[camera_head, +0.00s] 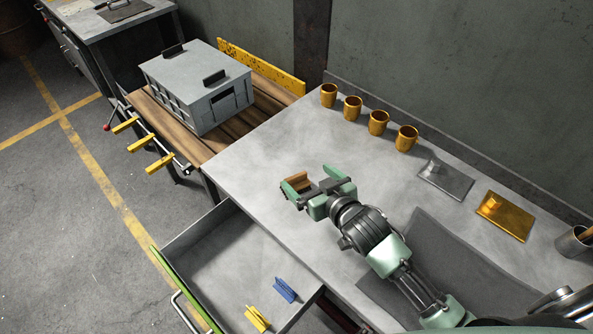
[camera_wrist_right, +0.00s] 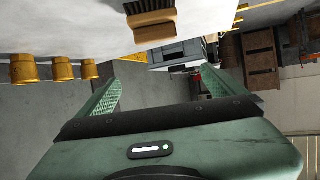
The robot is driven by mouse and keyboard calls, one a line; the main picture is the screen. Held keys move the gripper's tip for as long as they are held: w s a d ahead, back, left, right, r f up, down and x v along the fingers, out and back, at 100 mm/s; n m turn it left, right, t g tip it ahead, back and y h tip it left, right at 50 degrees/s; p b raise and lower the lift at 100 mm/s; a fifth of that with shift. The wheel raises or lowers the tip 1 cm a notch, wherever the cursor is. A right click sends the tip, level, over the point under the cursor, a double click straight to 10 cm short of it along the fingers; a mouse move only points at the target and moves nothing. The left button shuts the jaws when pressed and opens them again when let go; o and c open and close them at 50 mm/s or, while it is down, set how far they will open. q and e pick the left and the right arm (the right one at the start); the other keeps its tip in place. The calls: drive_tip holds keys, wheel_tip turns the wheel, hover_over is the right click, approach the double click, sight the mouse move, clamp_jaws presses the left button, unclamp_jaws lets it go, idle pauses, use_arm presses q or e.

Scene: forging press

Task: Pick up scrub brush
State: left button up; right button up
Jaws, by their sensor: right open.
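The scrub brush (camera_head: 298,180) is a small brown wooden block lying on the grey worktop, near its left part. In the right wrist view the brush (camera_wrist_right: 154,28) shows at the top centre, with a ridged tan handle. My right gripper (camera_head: 314,183) is open and empty, with green fingers spread just beside the brush in the head view. In the right wrist view its fingertips (camera_wrist_right: 156,80) sit apart from the brush, which lies off the line between them. Part of the brush is hidden by the gripper in the head view. My left gripper is not in view.
Several orange cups (camera_head: 379,122) line the worktop's back edge. A grey plate (camera_head: 446,181) and a yellow plate (camera_head: 507,216) lie at right. An open drawer (camera_head: 225,262) holds blue and yellow items. A grey crate (camera_head: 195,78) stands on a wooden bench.

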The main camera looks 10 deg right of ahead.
sight(297, 182)
wheel_tip(297, 182, down, 4)
drive_tip(key=b, duration=0.4)
drive_tip(key=shift+f, duration=0.25)
wheel_tip(297, 182, down, 2)
drive_tip(key=shift+w+f+b, duration=0.1)
drive_tip(key=shift+w+b, duration=0.05)
drive_tip(key=shift+b, duration=1.05)
drive_tip(key=shift+w+f, duration=0.1)
drive_tip(key=shift+f, duration=0.05)
drive_tip(key=shift+x, duration=1)
drive_tip(key=x, duration=0.4)
drive_tip(key=shift+w+a+p, duration=0.15)
drive_tip(key=shift+w+p, duration=0.1)
drive_tip(key=shift+p, duration=0.1)
drive_tip(key=shift+w+a+f, duration=0.15)
drive_tip(key=shift+w+f, duration=0.05)
drive_tip(key=shift+w, duration=0.25)
drive_tip(key=c, duration=1.4)
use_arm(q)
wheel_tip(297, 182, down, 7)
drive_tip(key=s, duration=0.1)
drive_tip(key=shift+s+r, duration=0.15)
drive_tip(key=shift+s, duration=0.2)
use_arm(e)
drive_tip(key=shift+r, duration=0.1)
drive_tip(key=shift+c, duration=0.8)
